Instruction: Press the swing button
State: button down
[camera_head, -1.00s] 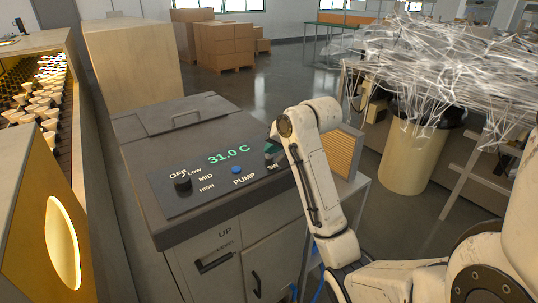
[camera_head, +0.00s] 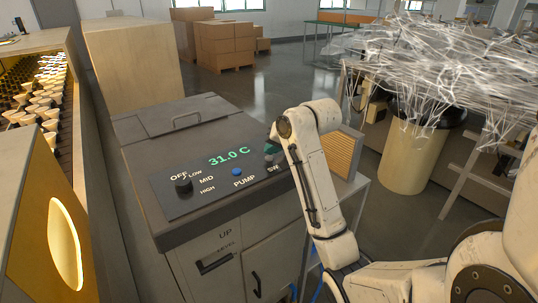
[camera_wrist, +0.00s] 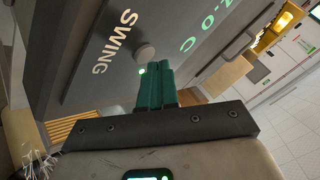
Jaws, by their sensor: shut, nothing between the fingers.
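The swing button is a round grey knob (camera_wrist: 145,53) beside the SWING label on the dark control panel in the wrist view. A small green light glows beside it. My gripper (camera_wrist: 155,70) has teal fingers, shut together and empty, with tips very close to the button; I cannot tell whether they touch it. In the head view my gripper (camera_head: 271,148) is at the panel's right end, over the partly covered "SW" label. My arm hides part of that area.
The panel (camera_head: 215,178) also carries a green "31.0 C" display (camera_head: 229,156), a blue PUMP button (camera_head: 237,172) and a black OFF/LOW/MID/HIGH knob (camera_head: 183,186). A lidded machine top (camera_head: 180,122) lies behind it.

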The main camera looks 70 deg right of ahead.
aim_at(272, 158)
jog(key=shift+r, duration=0.2)
notch_tip(272, 158, up, 6)
jog(key=p, duration=0.6)
jog(key=shift+p, duration=0.4)
jog(key=c, duration=1.8)
grip_release()
